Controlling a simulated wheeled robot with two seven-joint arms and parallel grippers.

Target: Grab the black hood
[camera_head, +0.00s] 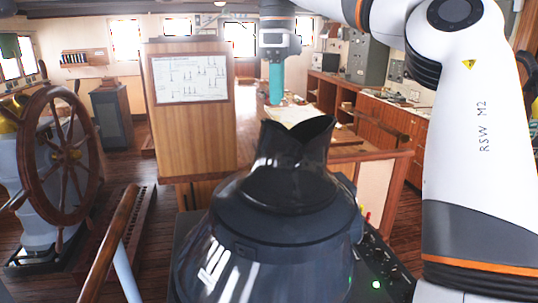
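The black hood (292,185) stands in the centre foreground, on top of a large dark rounded console (270,265). Its upper part is a flared viewing piece with a notched rim. My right arm comes in from the right and bends across the top of the picture. My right gripper (276,98) points down, with a teal finger part visible. In the picture it is above the hood's rim and apart from it. The fingers overlap edge-on, so their opening does not show. My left gripper is out of view.
A wooden ship's wheel (62,155) stands at the left, with a wooden handrail (112,235) in front. A wooden panel with a posted chart (190,78) rises behind the hood. A wooden table with papers (345,153) lies behind it to the right.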

